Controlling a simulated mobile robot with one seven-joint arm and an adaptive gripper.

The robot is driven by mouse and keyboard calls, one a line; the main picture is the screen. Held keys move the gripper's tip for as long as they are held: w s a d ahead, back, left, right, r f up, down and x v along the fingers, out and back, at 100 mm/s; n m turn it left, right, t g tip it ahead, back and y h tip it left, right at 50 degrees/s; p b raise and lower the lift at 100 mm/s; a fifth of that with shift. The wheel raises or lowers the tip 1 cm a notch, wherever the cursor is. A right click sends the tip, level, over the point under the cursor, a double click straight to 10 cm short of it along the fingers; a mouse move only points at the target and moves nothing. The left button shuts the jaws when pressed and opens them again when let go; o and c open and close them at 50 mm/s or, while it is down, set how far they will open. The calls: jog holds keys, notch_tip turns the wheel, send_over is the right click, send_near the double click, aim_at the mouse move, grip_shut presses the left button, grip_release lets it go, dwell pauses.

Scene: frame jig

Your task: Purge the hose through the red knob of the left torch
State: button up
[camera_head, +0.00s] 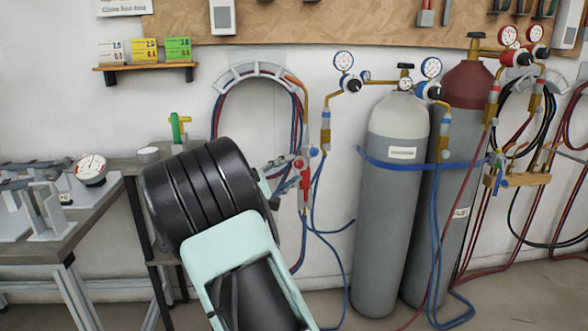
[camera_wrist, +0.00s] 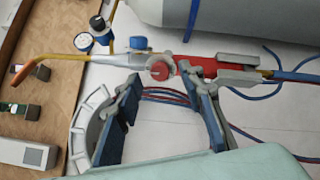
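The left torch hangs upright in the head view, with a red handle (camera_head: 305,190) and a brass neck bent at the top. It lies sideways across the wrist view (camera_wrist: 195,67). Its red knob (camera_wrist: 160,71) faces the wrist camera; in the head view the red knob (camera_head: 299,163) is small beside my fingers. A blue knob (camera_wrist: 138,43) sits on the torch's other side. My gripper (camera_wrist: 160,82) is open, its fingertips on either side of the red knob. I cannot tell whether they touch it. In the head view my gripper (camera_head: 283,174) is partly hidden by my arm.
A hose hanger (camera_head: 255,72) with coiled hoses is on the wall behind. A grey cylinder (camera_head: 395,220) and a red-topped one (camera_head: 470,90) stand right of the torch, strapped in blue. A bench (camera_head: 90,205) with a dial gauge (camera_head: 92,170) stands at left.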

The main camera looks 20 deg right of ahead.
jog(key=v, duration=0.9)
jog(key=shift+s+a, duration=0.2)
jog(key=shift+a, duration=0.1)
